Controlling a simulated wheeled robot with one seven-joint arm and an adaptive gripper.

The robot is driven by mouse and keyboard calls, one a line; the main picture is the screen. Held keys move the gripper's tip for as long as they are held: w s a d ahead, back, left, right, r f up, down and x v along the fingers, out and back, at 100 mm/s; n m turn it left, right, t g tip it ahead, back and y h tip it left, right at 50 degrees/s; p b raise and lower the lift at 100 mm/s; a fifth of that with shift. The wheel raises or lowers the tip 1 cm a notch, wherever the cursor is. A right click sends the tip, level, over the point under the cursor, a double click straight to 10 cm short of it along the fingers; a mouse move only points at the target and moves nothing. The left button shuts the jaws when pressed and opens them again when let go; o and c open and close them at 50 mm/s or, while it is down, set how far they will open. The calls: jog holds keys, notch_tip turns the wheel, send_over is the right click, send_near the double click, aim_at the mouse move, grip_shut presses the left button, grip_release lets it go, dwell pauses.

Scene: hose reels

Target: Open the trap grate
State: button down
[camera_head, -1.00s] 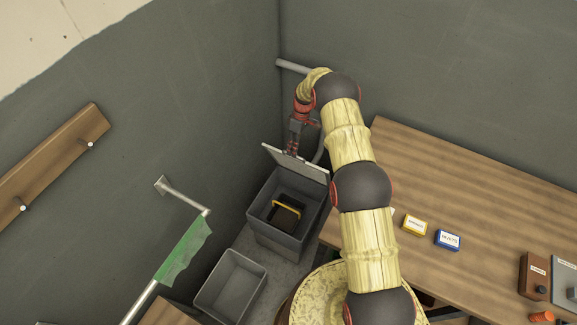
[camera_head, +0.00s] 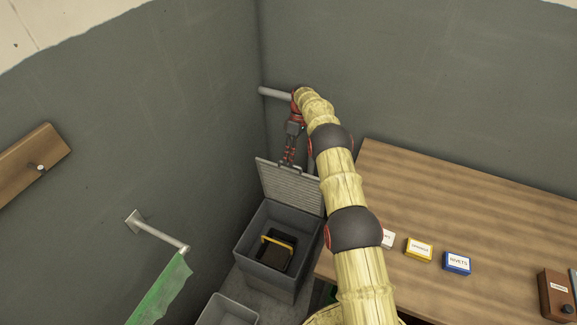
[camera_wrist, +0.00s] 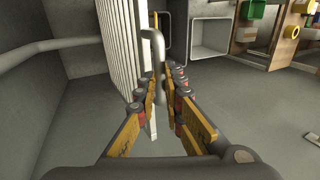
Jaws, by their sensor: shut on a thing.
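The trap grate (camera_head: 288,187) is a light grey slatted lid hinged on a grey square box (camera_head: 262,257) in the room's corner. It stands raised, close to upright, at the back of the box, and the box's mouth is uncovered. My gripper (camera_head: 288,161) is at the grate's top edge. In the wrist view, the grate (camera_wrist: 122,50) shows nearly edge-on. There my gripper's fingers (camera_wrist: 160,85) are closed around the grey loop handle (camera_wrist: 161,42) on the grate. The hinge is hidden.
A dark item with a yellow handle (camera_head: 279,240) sits inside the box. An open grey bin (camera_head: 228,312) stands in front. A wooden table (camera_head: 455,205) is at the right, with a blue box (camera_head: 457,263). A green cloth (camera_head: 162,290) hangs from a wall rail at the left.

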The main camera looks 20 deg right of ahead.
aim_at(290, 169)
jog(key=shift+s+d+f+g+b, duration=0.1)
jog(key=shift+d+f+g+b, duration=0.1)
jog(key=shift+f, duration=0.5)
jog(key=shift+s+d+f+g+b, duration=0.1)
jog(key=shift+d+f+b, duration=0.1)
jog(key=shift+f, duration=0.5)
jog(key=c, duration=2.3)
grip_release()
jog(key=shift+o, duration=1.1)
jog(key=shift+w+f, duration=0.15)
jog(key=shift+w, duration=0.3)
jog(key=shift+o, duration=1.2)
jog(key=shift+w+r, duration=0.1)
jog(key=shift+r, duration=0.3)
notch_tip(290, 169, up, 10)
